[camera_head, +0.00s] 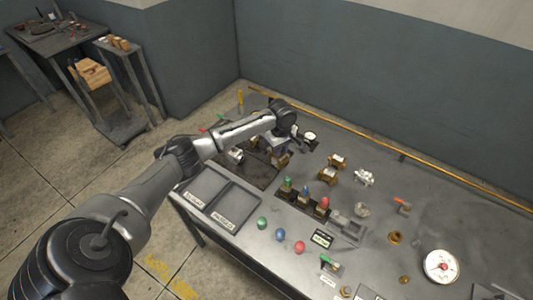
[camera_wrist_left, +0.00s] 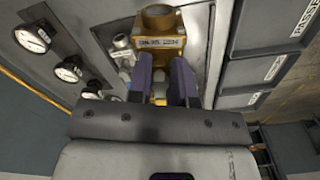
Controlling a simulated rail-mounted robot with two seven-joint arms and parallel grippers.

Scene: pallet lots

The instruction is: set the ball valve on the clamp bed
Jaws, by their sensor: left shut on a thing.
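My left gripper (camera_head: 277,146) is over the dark plate at the far left of the bench. In the left wrist view its two purple fingers (camera_wrist_left: 161,72) are shut on a brass valve (camera_wrist_left: 160,22) with a white label plate. The valve's brass body (camera_head: 279,159) shows just below the gripper in the head view. The dark plate (camera_head: 262,181), which looks like the clamp bed, lies under it with a silver fitting (camera_head: 236,155) on it. I cannot tell whether the held valve touches the plate. My right gripper is not in view.
Two labelled brass valves (camera_head: 328,176) and a silver valve (camera_head: 363,177) stand right of the plate. Two grey trays (camera_head: 207,187) lie in front. A rack (camera_head: 300,202) holds coloured plugs, with coloured balls (camera_head: 280,235) near the front edge. A gauge (camera_head: 440,266) is at right.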

